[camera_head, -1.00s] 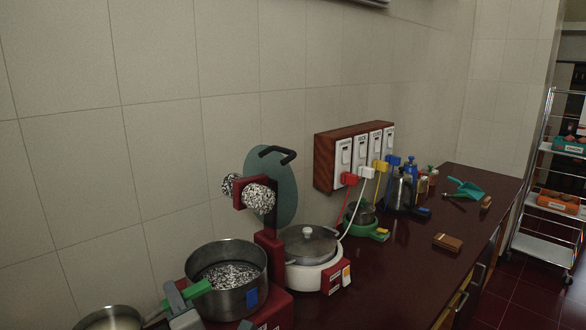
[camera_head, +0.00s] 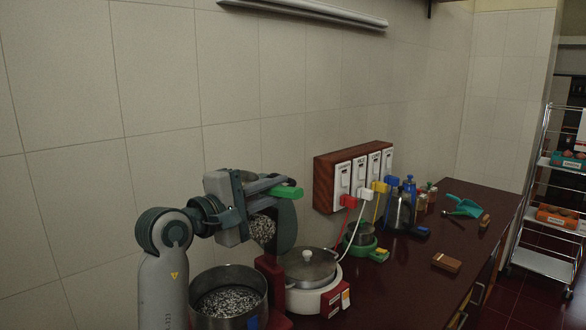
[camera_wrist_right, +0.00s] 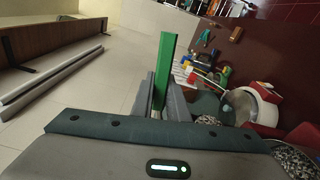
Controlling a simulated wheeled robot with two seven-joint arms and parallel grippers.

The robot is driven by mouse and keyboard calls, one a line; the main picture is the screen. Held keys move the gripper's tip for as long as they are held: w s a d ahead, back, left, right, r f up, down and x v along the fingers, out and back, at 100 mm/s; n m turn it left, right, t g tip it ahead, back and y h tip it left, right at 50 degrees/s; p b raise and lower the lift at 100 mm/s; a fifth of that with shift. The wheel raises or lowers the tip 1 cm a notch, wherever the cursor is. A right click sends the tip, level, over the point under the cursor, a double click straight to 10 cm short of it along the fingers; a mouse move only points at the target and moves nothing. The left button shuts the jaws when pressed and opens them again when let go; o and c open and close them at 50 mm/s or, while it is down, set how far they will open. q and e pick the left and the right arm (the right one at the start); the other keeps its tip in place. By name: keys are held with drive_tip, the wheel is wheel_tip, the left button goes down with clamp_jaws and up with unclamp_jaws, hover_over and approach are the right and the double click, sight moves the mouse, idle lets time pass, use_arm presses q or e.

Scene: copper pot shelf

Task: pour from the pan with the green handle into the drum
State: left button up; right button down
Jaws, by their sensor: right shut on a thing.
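My right gripper (camera_head: 268,188) is shut on the green handle (camera_head: 287,193), high in front of the tiled wall. The green handle also shows in the right wrist view (camera_wrist_right: 166,65), between the fingers with its end sticking out. A steel pot (camera_head: 257,290) with black-and-white speckled contents stands below the gripper at the lower left. I cannot tell for sure whether this pot is the drum. My left gripper is out of view.
Plugs and cables hang from a wall panel (camera_head: 325,180). The dark counter's front right is mostly clear.

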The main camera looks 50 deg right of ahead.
sight(293, 187)
drive_tip(key=s+r+m+g, duration=0.1)
drive_tip(key=s+g, duration=0.1)
drive_tip(key=s+r+m+g, duration=0.1)
drive_tip(key=s+r+g, duration=0.1)
drive_tip(key=shift+r+m+y+p, duration=0.3)
drive_tip(key=shift+p, duration=0.1)
drive_tip(key=shift+s+a+r+m+g, duration=0.2)
drive_tip(key=shift+s+r+m+g, duration=0.15)
drive_tip(key=shift+s, duration=0.2)
drive_tip(key=shift+w+a+r+n+g+h+p, duration=0.1)
drive_tip(key=shift+r+n+g+h+p, duration=0.3)
drive_tip(key=shift+r+h, duration=0.5)
drive_tip(key=shift+w+r+n, duration=0.1)
drive_tip(key=shift+r+n, duration=0.25)
drive_tip(key=shift+r, duration=0.1)
drive_tip(key=shift+a, duration=0.1)
drive_tip(key=shift+w+a+r+n+h, duration=0.25)
drive_tip(key=shift+n+h, duration=0.25)
drive_tip(key=shift+h, duration=0.2)
